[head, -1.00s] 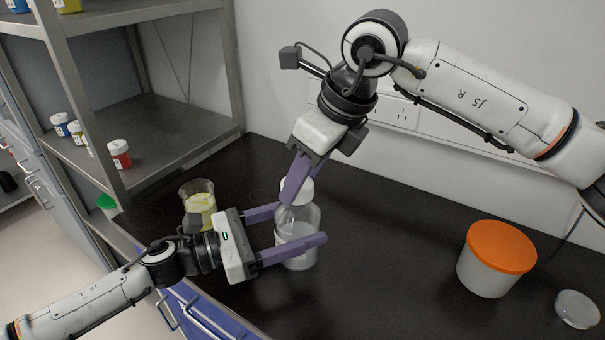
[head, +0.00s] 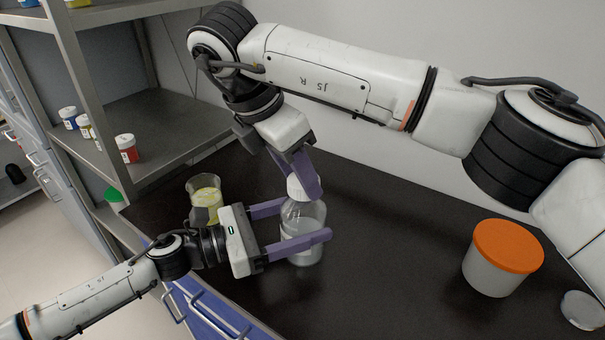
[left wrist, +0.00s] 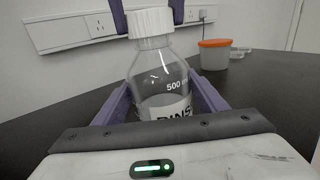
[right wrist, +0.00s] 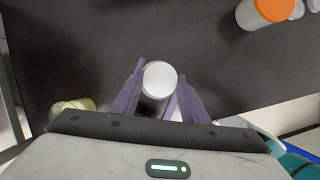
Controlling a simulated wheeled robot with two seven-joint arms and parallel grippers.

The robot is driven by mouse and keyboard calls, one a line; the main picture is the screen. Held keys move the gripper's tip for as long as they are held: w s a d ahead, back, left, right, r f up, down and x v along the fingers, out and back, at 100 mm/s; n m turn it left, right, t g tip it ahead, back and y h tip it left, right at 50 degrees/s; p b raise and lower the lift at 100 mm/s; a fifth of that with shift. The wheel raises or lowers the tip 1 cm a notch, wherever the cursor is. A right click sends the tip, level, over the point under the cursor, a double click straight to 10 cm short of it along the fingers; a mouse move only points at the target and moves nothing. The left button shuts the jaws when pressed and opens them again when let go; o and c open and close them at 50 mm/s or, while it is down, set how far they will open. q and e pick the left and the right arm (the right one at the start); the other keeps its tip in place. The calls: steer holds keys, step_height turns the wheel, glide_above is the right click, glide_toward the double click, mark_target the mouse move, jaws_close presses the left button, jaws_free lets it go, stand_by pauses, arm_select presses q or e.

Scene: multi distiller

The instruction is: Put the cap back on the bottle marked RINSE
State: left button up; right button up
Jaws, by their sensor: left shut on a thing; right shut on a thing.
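The clear bottle (head: 303,217) stands upright on the dark bench with clear liquid in it. In the left wrist view its label (left wrist: 168,112) shows part of the word RINSE. My left gripper (head: 292,224) is shut around the bottle's body. The white cap (head: 297,187) is on the bottle's neck; it also shows in the left wrist view (left wrist: 151,21) and from above in the right wrist view (right wrist: 160,77). My right gripper (head: 305,182) is shut on the cap from above. I cannot tell how far the cap is screwed down.
A beaker (head: 205,196) with yellow contents stands left of the bottle. A white tub with an orange lid (head: 508,246) and a small clear dish (head: 582,309) are at the right. A grey shelf (head: 150,130) with small jars is at the left. The bench between bottle and tub is clear.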

steer(key=m, duration=0.2)
steer(key=m+g, duration=0.1)
steer(key=m, duration=0.1)
steer(key=shift+w+g+h, duration=0.15)
steer(key=shift+g+h, duration=0.15)
steer(key=o, duration=1)
steer(key=shift+r, duration=2.3)
steer(key=shift+c, duration=0.4)
